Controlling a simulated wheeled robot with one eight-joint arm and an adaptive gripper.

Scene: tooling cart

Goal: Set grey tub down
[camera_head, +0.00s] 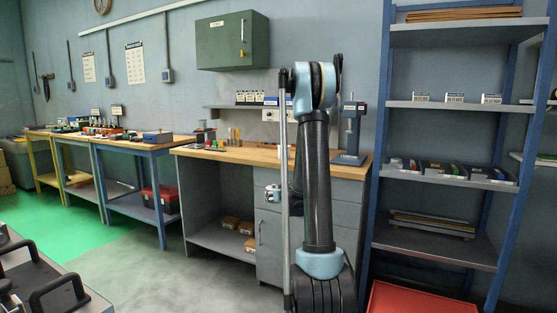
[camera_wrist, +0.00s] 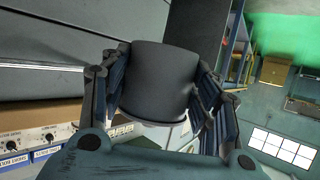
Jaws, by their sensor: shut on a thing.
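The grey tub (camera_wrist: 160,75) is in the middle of the wrist view, dark grey with a smooth rounded wall. My gripper (camera_wrist: 160,88) has its fingers on the left and right sides of the tub and is shut on it. The tub's far side and whatever lies directly beyond it are hidden. In the head view my arm stands in front of the wooden-topped workbench (camera_head: 240,154); I cannot make out the tub there.
A grey press-like stand (camera_head: 350,130) is on the bench's right end. A blue-framed shelf rack (camera_head: 440,104) stands to the right, with a red tray (camera_head: 420,300) low in front. Labelled panels with knobs (camera_wrist: 35,143) show at the wrist view's lower left. Green floor (camera_head: 90,222) is open at left.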

